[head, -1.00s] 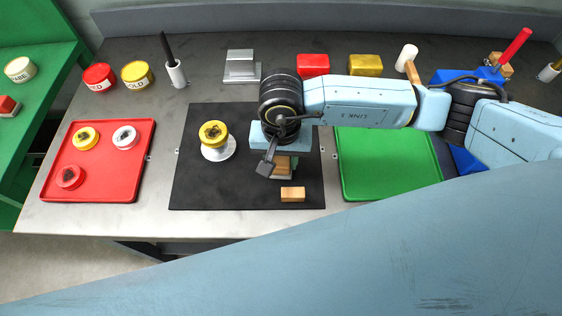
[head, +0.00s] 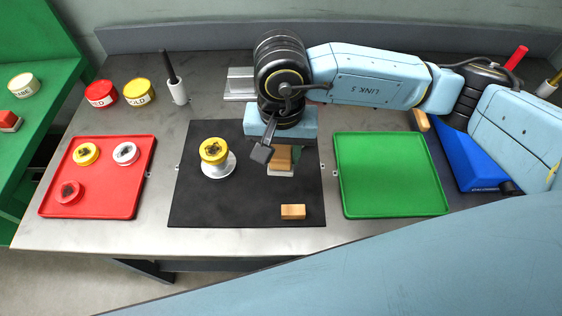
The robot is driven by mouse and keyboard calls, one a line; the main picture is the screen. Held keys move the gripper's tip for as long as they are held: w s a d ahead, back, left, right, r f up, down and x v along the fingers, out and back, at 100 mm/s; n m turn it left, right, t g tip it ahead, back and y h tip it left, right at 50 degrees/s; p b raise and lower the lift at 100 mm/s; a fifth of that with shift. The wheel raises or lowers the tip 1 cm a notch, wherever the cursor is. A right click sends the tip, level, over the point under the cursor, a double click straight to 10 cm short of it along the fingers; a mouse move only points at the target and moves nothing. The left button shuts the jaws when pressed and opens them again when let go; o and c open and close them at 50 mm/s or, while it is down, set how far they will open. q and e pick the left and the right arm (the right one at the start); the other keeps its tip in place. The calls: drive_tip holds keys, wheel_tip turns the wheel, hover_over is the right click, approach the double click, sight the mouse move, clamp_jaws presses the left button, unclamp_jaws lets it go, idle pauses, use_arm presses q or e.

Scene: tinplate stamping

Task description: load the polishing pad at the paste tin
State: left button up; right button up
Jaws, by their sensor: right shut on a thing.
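My right gripper (head: 272,152) is over the back right part of the black mat (head: 245,205). It is shut on a small wooden block with a pale underside (head: 282,160), which looks like the polishing pad. The gripper and wrist partly cover it, and a dark green patch shows beside it. Whether it touches anything below cannot be told. I cannot make out which tin is the paste tin. A red tin (head: 101,94), a gold tin (head: 138,92) and a cream tin (head: 23,85) stand at the left. My left gripper is out of view.
A gold-topped piece on a white base (head: 214,153) stands on the mat, left of the gripper. A loose wooden block (head: 293,212) lies at its front right. A red tray (head: 110,208) holds three round pieces. The green tray (head: 388,172) is empty. A blue wedge (head: 470,160) stands right.

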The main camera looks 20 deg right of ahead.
drive_tip(key=shift+r, duration=0.45)
drive_tip(key=o, duration=0.3)
drive_tip(key=shift+c, duration=0.8)
drive_tip(key=w+d+m+p, duration=0.3)
drive_tip(key=w+d+m, duration=0.3)
drive_tip(key=w+m, duration=0.45)
drive_tip(key=shift+n, duration=0.75)
drive_tip(key=shift+w+d+f+b, duration=0.1)
drive_tip(key=shift+w+f+b, duration=0.2)
drive_tip(key=shift+f+b, duration=0.45)
drive_tip(key=shift+w+a+f+b, duration=0.1)
drive_tip(key=shift+w+f+b, duration=0.25)
drive_tip(key=shift+f, duration=0.65)
drive_tip(key=shift+w+d+f+b, duration=0.1)
drive_tip(key=shift+w+f+b, duration=0.1)
drive_tip(key=shift+f+b, duration=0.6)
drive_tip(key=shift+f+b, duration=0.55)
drive_tip(key=shift+f, duration=0.15)
